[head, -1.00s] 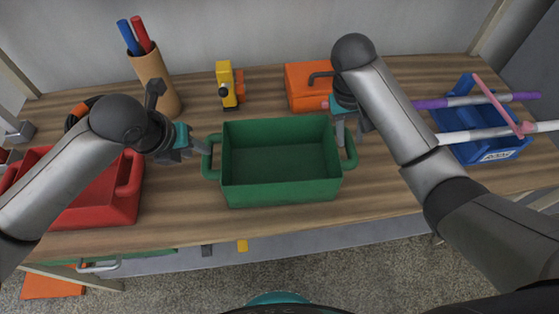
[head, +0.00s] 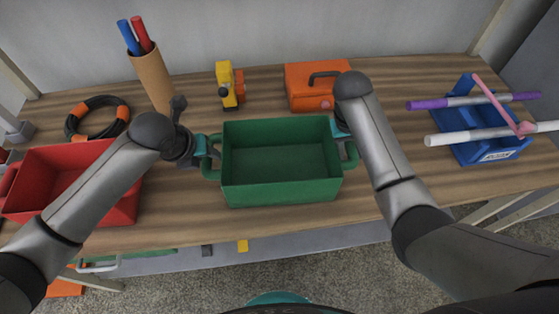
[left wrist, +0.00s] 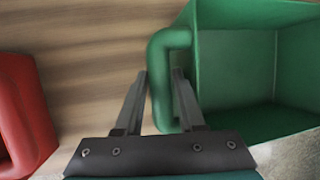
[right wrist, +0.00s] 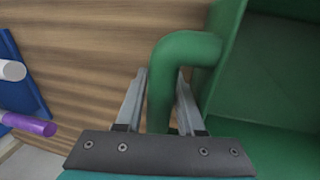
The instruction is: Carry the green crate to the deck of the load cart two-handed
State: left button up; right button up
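The green crate (head: 280,194) stands upright and empty on the workbench (head: 180,205), with a handle on each side. My left gripper (head: 205,147) is at its left handle. In the left wrist view the left handle (left wrist: 160,85) lies between my two fingers (left wrist: 160,95), with a small gap visible. My right gripper (head: 344,136) is at the right handle, partly hidden by my arm. In the right wrist view the right handle (right wrist: 162,85) lies between my fingers (right wrist: 162,95), which look open around it. The load cart is not recognisable in any view.
A red crate (head: 120,205) stands left of the green one. Behind are a cable coil (head: 75,125), a tube of rods (head: 153,78), a yellow tool (head: 225,75) and an orange case (head: 302,80).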

pick_arm(q)
grip_shut()
pick_arm(e)
grip_shut()
dwell(1.2)
